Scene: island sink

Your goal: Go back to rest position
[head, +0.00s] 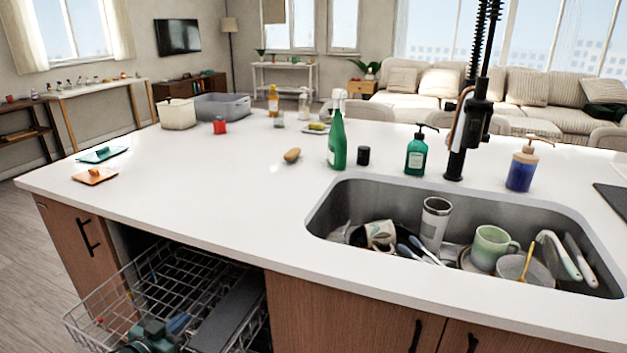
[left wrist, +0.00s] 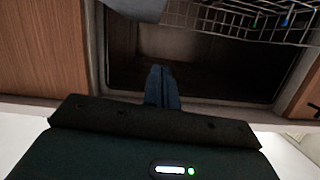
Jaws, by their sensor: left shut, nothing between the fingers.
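My left gripper (head: 179,322) is at the bottom left of the head view, over the pulled-out dishwasher rack (head: 110,285). Its two blue fingers are together and empty. In the left wrist view the gripper (left wrist: 158,70) points toward the dark dishwasher opening (left wrist: 205,60), with the wire rack (left wrist: 245,18) at the upper right. I cannot tell whether the gripper touches the rack. My right gripper is in neither view.
The white island counter (head: 225,190) holds a green bottle (head: 337,140), soap dispensers and small items. The sink (head: 335,205) contains a tumbler (head: 435,222), mugs and other dishes. Wooden cabinet fronts (head: 325,310) stand right of the rack. Open floor (head: 35,275) lies at left.

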